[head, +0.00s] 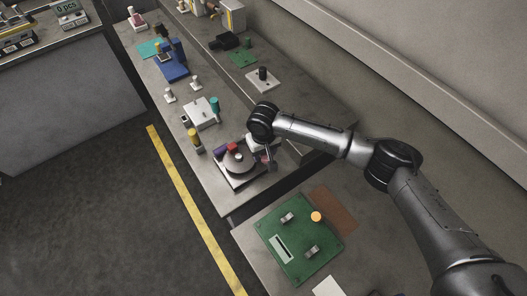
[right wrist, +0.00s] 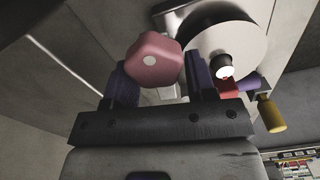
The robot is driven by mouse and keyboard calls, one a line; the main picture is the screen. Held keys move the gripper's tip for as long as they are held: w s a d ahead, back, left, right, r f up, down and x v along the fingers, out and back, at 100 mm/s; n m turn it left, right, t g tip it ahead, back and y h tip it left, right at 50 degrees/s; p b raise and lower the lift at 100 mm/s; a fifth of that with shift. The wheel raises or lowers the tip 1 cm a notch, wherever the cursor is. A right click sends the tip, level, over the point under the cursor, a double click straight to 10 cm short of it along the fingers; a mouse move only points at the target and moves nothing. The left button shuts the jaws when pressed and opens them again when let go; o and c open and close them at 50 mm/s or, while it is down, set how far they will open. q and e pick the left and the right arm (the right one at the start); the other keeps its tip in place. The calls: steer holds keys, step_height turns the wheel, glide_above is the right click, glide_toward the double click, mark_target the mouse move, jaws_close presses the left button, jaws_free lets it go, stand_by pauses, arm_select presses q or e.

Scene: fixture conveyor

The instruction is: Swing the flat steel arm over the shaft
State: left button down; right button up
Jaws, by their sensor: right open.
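The fixture is a pale square plate (head: 229,182) near the front end of the long bench, bearing a round grey disc (head: 244,166). The disc also shows in the right wrist view (right wrist: 236,38), with a short dark shaft (right wrist: 221,61) with a bright end at its middle. A pale flat metal bar (right wrist: 172,13), perhaps the steel arm, lies beside the disc. A pink faceted knob (right wrist: 153,62) shows between the fingers of my right gripper (right wrist: 161,82) and overlaps the left finger. The gripper is open; contact cannot be told. In the head view my right gripper (head: 270,164) is at the fixture's right side.
A red block (head: 232,147) sits at the disc's back edge. A yellow cylinder (head: 194,137) and a white block with a teal cylinder (head: 214,104) stand behind. A green board (head: 283,262) lies on the nearer bench. A gap separates the benches.

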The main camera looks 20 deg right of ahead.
steer(key=shift+f, duration=0.1)
jaws_close()
stand_by(0.5)
